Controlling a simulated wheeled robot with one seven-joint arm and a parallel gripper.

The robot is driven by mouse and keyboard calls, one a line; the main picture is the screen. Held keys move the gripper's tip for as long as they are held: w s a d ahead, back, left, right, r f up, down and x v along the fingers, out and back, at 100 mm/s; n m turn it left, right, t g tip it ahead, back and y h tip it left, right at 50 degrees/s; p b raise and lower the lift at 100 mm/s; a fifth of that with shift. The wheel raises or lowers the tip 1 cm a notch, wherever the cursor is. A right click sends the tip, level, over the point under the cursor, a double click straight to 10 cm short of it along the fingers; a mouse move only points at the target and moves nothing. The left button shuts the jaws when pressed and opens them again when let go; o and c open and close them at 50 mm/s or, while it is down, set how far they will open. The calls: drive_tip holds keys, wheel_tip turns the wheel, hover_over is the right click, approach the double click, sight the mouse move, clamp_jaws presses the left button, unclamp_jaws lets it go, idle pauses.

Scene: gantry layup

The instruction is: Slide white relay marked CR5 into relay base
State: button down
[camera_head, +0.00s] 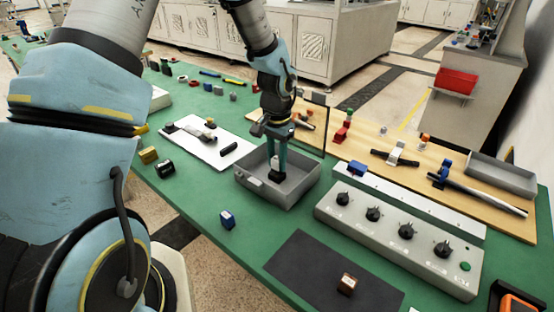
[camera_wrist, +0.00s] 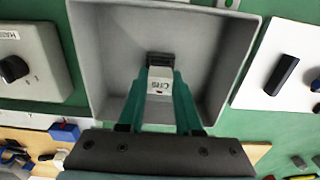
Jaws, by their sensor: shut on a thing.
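My gripper (camera_head: 276,168) reaches down into a grey open tray (camera_head: 302,184), with its two teal fingers shut. The wrist view shows the fingers (camera_wrist: 160,85) closed on a white relay (camera_wrist: 159,83) with red and dark lettering that reads CR5. A black part (camera_wrist: 160,60) adjoins the relay at its far end, inside the tray; I cannot tell whether it belongs to the relay. In the head view the fingers hide most of the relay, and a dark part shows at their tips. I cannot pick out the relay base with certainty.
The tray walls surround my gripper closely. A grey box with several black knobs (camera_head: 400,228) stands to the right. A black mat (camera_head: 320,265) holds a small brown block (camera_head: 347,284). A blue block (camera_head: 227,219) lies in front. A white board (camera_head: 200,146) lies left of the tray.

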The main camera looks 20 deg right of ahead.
sight(277, 159)
drive_tip(key=shift+f+b, duration=0.6)
drive_tip(key=shift+f, duration=0.35)
drive_tip(key=c, duration=0.5)
unclamp_jaws()
wheel_tip(277, 159, up, 11)
drive_tip(key=shift+f+b, duration=0.15)
drive_tip(key=shift+b, duration=0.75)
